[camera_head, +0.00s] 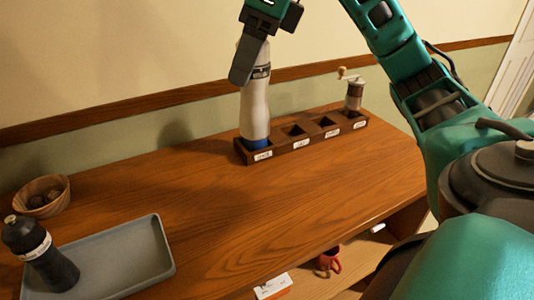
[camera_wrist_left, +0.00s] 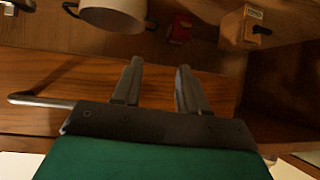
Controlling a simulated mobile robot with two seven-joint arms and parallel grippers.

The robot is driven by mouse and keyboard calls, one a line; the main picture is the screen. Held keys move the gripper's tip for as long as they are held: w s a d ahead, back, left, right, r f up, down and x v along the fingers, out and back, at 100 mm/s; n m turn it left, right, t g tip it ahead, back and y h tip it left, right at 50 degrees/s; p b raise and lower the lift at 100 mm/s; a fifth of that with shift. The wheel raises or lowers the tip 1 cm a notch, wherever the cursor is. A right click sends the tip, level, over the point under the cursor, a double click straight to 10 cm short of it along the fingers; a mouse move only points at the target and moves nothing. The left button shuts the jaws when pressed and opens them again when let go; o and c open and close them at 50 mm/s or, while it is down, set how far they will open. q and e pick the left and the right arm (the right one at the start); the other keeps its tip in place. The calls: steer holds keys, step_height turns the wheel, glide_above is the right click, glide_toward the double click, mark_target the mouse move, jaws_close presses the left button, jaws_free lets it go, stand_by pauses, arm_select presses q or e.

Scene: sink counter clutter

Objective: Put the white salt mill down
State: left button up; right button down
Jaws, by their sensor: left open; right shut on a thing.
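The white salt mill (camera_head: 254,108) stands upright, with a blue band at its foot, at the left end of a dark wooden rack (camera_head: 300,141) in the head view. Its foot is at the leftmost compartment, partly hidden by the rack's front wall; I cannot tell whether it rests on the bottom. My right gripper (camera_head: 252,62) is shut on the mill's top from above. My left gripper (camera_wrist_left: 157,80) shows only in the left wrist view, open and empty.
A hand-crank grinder (camera_head: 354,94) fills the rack's right end; the middle compartments look empty. A grey tray (camera_head: 145,262) with a dark mill (camera_head: 38,255) and a wooden bowl (camera_head: 42,196) are at left. The counter's middle is clear.

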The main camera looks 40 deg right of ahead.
mark_target(252, 108)
steer(key=shift+s+d+f, duration=0.1)
steer(key=shift+d+f, duration=0.05)
steer(key=shift+d, duration=0.05)
step_height(252, 108, down, 8)
steer(key=b, duration=0.3)
step_height(252, 108, down, 12)
steer(key=b, duration=0.4)
steer(key=shift+b, duration=0.4)
steer(key=shift+c, duration=1.9)
jaws_free()
arm_select(q)
steer(key=shift+h, duration=0.5)
steer(key=d+f, duration=0.1)
steer(key=f, duration=0.1)
steer(key=w+d+f, duration=0.1)
steer(key=shift+w+d+f, duration=0.15)
steer(key=shift+d+f, duration=0.2)
steer(key=shift+d, duration=0.05)
arm_select(e)
steer(key=shift+o, duration=0.4)
